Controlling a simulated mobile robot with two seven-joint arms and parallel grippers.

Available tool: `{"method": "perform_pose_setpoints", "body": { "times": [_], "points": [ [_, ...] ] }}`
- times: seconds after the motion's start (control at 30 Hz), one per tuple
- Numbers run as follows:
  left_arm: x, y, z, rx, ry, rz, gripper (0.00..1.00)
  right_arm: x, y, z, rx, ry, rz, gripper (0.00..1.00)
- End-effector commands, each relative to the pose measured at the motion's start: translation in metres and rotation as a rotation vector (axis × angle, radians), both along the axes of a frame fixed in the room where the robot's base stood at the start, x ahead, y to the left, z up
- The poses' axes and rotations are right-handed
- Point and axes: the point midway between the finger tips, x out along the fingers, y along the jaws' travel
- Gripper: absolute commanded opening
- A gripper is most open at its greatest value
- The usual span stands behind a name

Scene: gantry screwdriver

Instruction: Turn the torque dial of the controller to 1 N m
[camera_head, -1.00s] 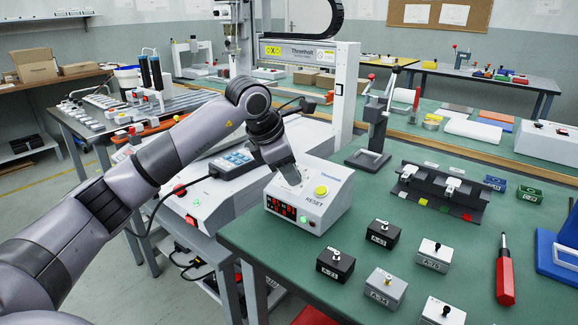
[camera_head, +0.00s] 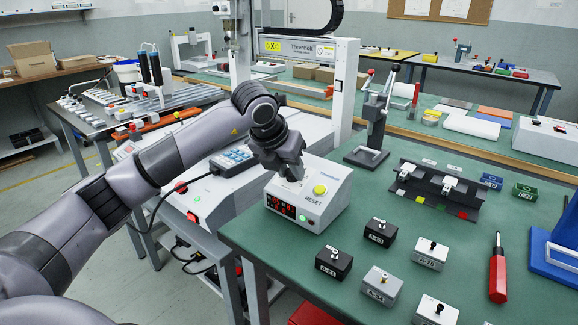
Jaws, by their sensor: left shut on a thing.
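The controller (camera_head: 322,215) is a white box with a sloped top on the left edge of the green table. Its front has a dark panel with a red-lit display (camera_head: 281,207) and a small green button. A yellow RESET button (camera_head: 320,190) is on its top. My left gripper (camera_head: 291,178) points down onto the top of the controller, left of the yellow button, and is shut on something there. The torque dial is hidden under the gripper, and the display digits are too small to read. My right gripper is not in view.
Several small grey and black boxes (camera_head: 381,286) stand in front of the controller on the right. A red screwdriver (camera_head: 498,275) lies at the right. A hand press (camera_head: 372,130) stands behind. A keypad box (camera_head: 231,162) with a cable lies left of the controller.

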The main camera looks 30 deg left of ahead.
Motion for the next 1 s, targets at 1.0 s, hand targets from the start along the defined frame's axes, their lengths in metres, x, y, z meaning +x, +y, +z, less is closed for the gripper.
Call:
{"method": "perform_pose_setpoints", "body": {
  "times": [1.0],
  "points": [
    [0.0016,-0.0009,0.0027,-0.396,0.028,0.88,0.01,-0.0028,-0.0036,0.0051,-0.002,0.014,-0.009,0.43]
  ]
}}
